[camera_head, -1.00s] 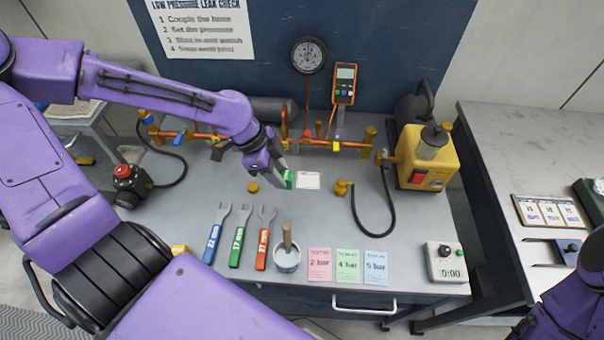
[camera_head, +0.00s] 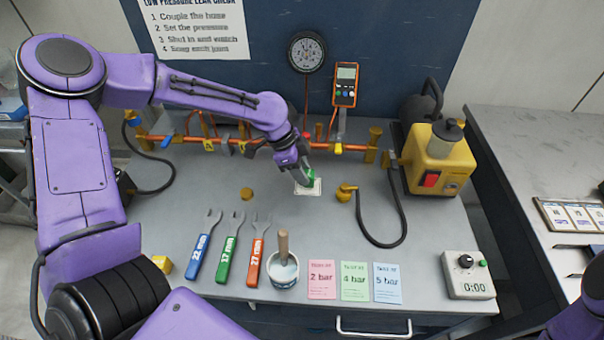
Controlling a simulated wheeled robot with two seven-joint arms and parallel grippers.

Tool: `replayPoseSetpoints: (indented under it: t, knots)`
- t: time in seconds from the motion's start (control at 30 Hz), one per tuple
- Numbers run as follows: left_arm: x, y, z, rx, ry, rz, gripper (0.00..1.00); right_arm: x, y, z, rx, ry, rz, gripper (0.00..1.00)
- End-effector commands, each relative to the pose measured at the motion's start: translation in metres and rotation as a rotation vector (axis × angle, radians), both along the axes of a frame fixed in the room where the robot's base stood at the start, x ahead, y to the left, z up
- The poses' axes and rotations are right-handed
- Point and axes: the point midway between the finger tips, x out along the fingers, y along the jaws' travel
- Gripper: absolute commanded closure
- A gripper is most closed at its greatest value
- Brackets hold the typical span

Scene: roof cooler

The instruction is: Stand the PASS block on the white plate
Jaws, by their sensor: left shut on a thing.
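The PASS block (camera_head: 309,174) is a small green block in the camera_head view, near the middle of the bench. My left gripper (camera_head: 304,176) is shut on it from the upper left and partly hides it. The white plate (camera_head: 310,190) is a small pale square lying on the bench. The block is over the back part of the plate; I cannot tell whether it touches the plate. My right gripper is not in view; only a piece of my purple right arm shows at the lower right edge.
A copper pipe rig (camera_head: 262,143) runs behind the plate. A brass fitting with a black hose (camera_head: 365,225) lies to the right, near a yellow pump (camera_head: 436,160). Wrenches (camera_head: 232,245), a white pot (camera_head: 283,270), coloured cards (camera_head: 354,281) and a timer (camera_head: 467,275) line the front.

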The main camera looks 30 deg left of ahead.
Motion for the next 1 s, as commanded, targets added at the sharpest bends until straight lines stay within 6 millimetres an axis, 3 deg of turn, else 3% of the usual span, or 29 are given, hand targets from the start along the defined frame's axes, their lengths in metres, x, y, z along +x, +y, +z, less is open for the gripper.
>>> replayPoseSetpoints:
  t: [0.1, 0.4, 0.43, 0.5, 0.83, 1.0]
  knots:
    - [0.000, 0.000, -0.012, -0.004, -0.002, 0.002, 0.99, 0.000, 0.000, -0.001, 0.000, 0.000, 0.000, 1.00]
    - [0.000, 0.000, -0.015, -0.002, -0.003, 0.001, 0.99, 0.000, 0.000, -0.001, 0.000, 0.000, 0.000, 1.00]
    - [0.000, 0.000, -0.015, -0.002, -0.003, 0.001, 0.58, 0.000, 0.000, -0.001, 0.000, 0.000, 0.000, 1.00]
    - [0.000, 0.000, -0.014, -0.002, -0.003, 0.001, 0.39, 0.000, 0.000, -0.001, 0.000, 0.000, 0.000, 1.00]
    - [0.000, 0.001, -0.010, -0.001, -0.004, 0.000, 0.39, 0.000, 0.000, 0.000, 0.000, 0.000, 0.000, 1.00]
    - [-0.005, 0.011, 0.023, -0.003, -0.010, 0.001, 0.39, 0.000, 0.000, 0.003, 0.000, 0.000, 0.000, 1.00]
